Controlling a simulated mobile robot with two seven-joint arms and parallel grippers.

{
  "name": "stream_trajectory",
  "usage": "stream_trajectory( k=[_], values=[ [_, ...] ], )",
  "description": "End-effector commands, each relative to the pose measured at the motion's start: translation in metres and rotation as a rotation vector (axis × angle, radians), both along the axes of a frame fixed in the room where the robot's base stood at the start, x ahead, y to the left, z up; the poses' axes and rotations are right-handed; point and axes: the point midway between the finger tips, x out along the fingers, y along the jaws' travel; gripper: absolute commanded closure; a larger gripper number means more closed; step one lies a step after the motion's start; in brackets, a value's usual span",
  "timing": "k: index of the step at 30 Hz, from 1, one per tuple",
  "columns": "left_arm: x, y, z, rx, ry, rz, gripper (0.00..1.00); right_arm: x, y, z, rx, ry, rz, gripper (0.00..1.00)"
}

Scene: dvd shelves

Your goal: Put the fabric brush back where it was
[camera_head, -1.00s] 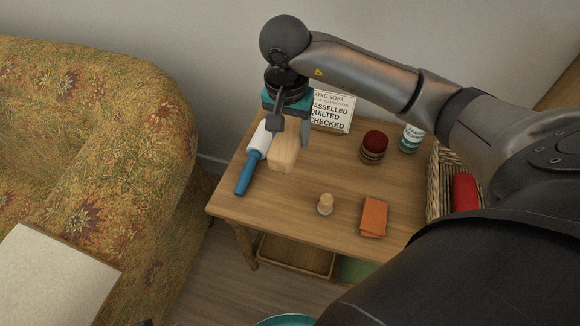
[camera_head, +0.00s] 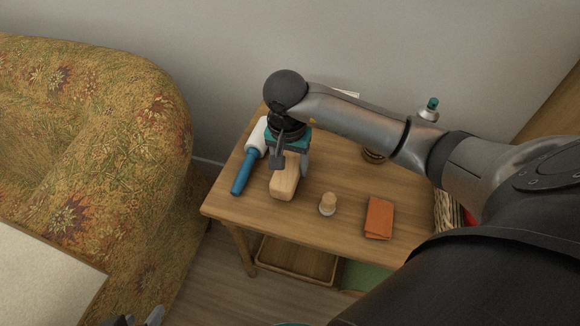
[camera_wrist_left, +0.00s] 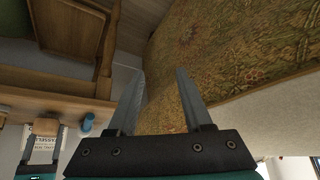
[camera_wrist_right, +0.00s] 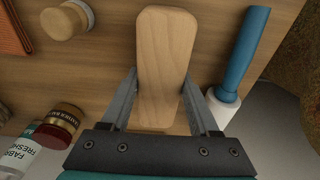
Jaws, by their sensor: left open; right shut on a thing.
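The fabric brush (camera_head: 284,184), a pale wooden block with rounded ends, is at the table's left part, beside the lint roller. It also shows in the right wrist view (camera_wrist_right: 163,60), end toward the camera side between the fingers. My right gripper (camera_head: 290,160) is shut on it, with a finger on each side. The brush is at or just above the tabletop (camera_head: 345,240); I cannot tell whether it touches. Its bristle side is hidden. My left gripper (camera_wrist_left: 160,75) is open and empty, away from the table and facing the sofa; its tips show at the head view's bottom edge (camera_head: 140,318).
A blue-handled lint roller (camera_head: 244,172) lies close left of the brush. A small wooden-topped jar (camera_head: 328,205) and an orange folded cloth (camera_head: 379,218) are to its right. A dark jar (camera_head: 373,156), a bottle (camera_head: 429,110) and a wicker basket (camera_head: 446,212) stand further right. A sofa (camera_head: 100,150) is left.

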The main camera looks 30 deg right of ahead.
Motion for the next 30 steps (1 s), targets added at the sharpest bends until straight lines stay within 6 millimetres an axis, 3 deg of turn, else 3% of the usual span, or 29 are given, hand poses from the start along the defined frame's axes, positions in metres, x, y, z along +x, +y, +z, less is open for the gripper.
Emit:
stream_trajectory(
  k=[17,18,26,30],
  values=[
    [0.0077,-0.0092,-0.0024,-0.028,-0.063,-0.014,0.50,0.0002,0.0001,-0.0080,0.000,-0.001,0.000,0.90],
    [0.0082,-0.0103,-0.0024,-0.031,-0.068,-0.016,0.50,0.0001,0.0001,-0.0084,0.001,-0.001,0.000,0.37],
    [0.0079,-0.0105,-0.0021,-0.031,-0.067,-0.016,0.50,0.0001,0.0001,-0.0079,0.001,-0.001,0.000,0.08],
    [0.0076,-0.0103,-0.0023,-0.030,-0.064,-0.016,0.50,0.0001,0.0001,-0.0079,0.001,-0.001,0.000,0.08]
  ],
)
